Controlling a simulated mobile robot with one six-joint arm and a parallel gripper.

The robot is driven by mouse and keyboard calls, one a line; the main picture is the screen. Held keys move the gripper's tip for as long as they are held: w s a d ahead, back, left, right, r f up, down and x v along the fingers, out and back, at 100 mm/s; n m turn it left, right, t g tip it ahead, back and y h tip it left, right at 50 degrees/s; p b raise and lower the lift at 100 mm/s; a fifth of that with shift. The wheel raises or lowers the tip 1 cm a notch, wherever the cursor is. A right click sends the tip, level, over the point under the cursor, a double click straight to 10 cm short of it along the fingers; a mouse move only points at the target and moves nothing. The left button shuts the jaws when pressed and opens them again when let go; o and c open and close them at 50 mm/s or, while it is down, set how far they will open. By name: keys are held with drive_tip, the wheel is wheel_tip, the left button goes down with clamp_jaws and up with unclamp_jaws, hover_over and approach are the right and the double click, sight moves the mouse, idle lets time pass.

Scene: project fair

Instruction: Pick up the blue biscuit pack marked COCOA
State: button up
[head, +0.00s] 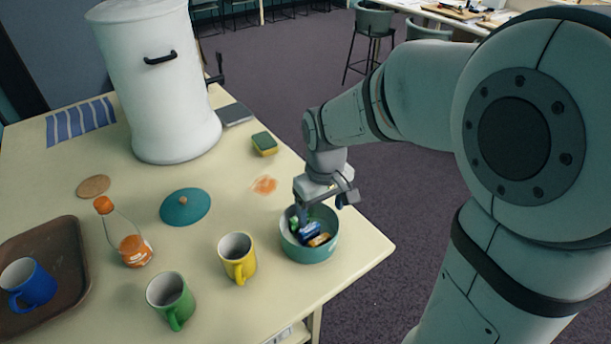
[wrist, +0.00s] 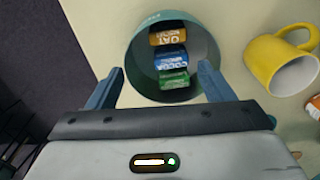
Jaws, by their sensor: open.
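The blue biscuit pack marked COCOA (wrist: 171,60) lies inside a teal bowl (wrist: 141,72), between an orange-brown pack marked OAT (wrist: 168,37) and a green pack (wrist: 174,80). In the head view the blue pack (head: 310,231) shows in the bowl (head: 310,254) near the table's right corner. My gripper (wrist: 160,82) is open and empty, its fingers on either side of the bowl's opening in the wrist view. In the head view my gripper (head: 322,203) is above the bowl and partly covers it. I cannot tell the exact height of the fingertips over the packs.
A yellow mug (head: 238,260) stands just left of the bowl, and a green mug (head: 171,300) farther left. A teal lid (head: 185,207), a bottle (head: 128,235), a sponge (head: 264,144) and a big white urn (head: 160,80) are also on the table. An orange smear (head: 265,185) lies behind the bowl.

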sight(309, 227)
drive_tip(key=shift+w+a+f+n, duration=0.2)
drive_tip(key=shift+w+a, duration=0.1)
drive_tip(key=shift+a, duration=0.2)
drive_tip(key=shift+w+a+f+n, duration=0.2)
drive_tip(key=shift+w+a, duration=0.1)
drive_tip(key=shift+a, duration=0.2)
drive_tip(key=shift+a+f, duration=0.1)
drive_tip(key=shift+f, duration=0.3)
drive_tip(key=shift+w+a+f+p, duration=0.1)
drive_tip(key=shift+f+p, duration=0.65)
drive_tip(key=shift+f, duration=2.85)
drive_tip(key=shift+c, duration=0.4)
drive_tip(key=c, duration=1)
drive_tip(key=shift+o, duration=0.2)
